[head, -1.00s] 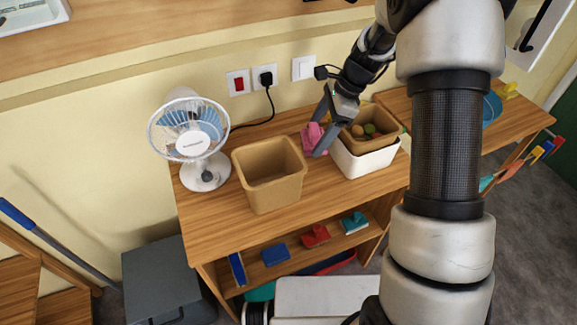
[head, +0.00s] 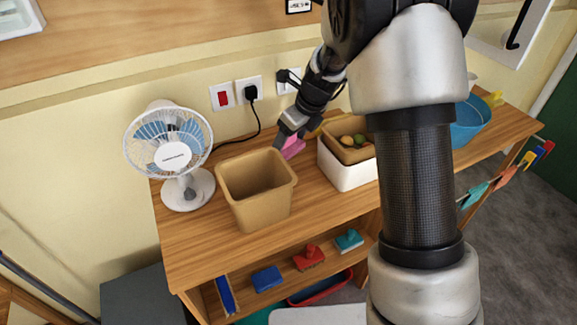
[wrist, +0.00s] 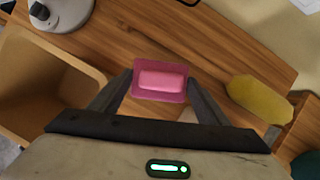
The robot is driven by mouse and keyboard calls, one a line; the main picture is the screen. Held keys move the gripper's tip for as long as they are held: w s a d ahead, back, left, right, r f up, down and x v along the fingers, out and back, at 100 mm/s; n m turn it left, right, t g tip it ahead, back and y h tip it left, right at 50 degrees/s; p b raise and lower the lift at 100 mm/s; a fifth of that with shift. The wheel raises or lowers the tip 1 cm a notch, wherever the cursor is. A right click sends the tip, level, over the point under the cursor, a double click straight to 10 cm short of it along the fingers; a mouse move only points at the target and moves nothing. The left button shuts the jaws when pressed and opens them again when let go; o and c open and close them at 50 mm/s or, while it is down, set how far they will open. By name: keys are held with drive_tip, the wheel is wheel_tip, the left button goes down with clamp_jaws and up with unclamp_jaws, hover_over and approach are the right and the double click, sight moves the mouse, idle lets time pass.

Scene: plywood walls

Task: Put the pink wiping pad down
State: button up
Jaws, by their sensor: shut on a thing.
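The pink wiping pad (head: 293,147) is between the fingers of my gripper (head: 284,143), behind the right rim of the open tan bin and partly hidden by the gripper. In the wrist view the pad (wrist: 161,80) shows as a raised pink block on a flat darker pink base. My gripper (wrist: 160,92) is shut on it, one finger at each side. The wooden tabletop (wrist: 205,45) lies beneath; I cannot tell whether the pad touches it.
The tan bin (head: 257,213) stands left of the pad, and a white fan (head: 172,150) left of that. A white box (head: 347,174) holding a smaller tan bin stands right. A yellow object (wrist: 258,98) lies right of the pad in the wrist view. Bare wood shows around the pad.

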wheel_tip(320, 180, down, 8)
drive_tip(key=shift+r+b, duration=0.1)
drive_tip(key=shift+b, duration=0.8)
drive_tip(key=o, duration=0.8)
drive_tip(key=shift+c, duration=0.2)
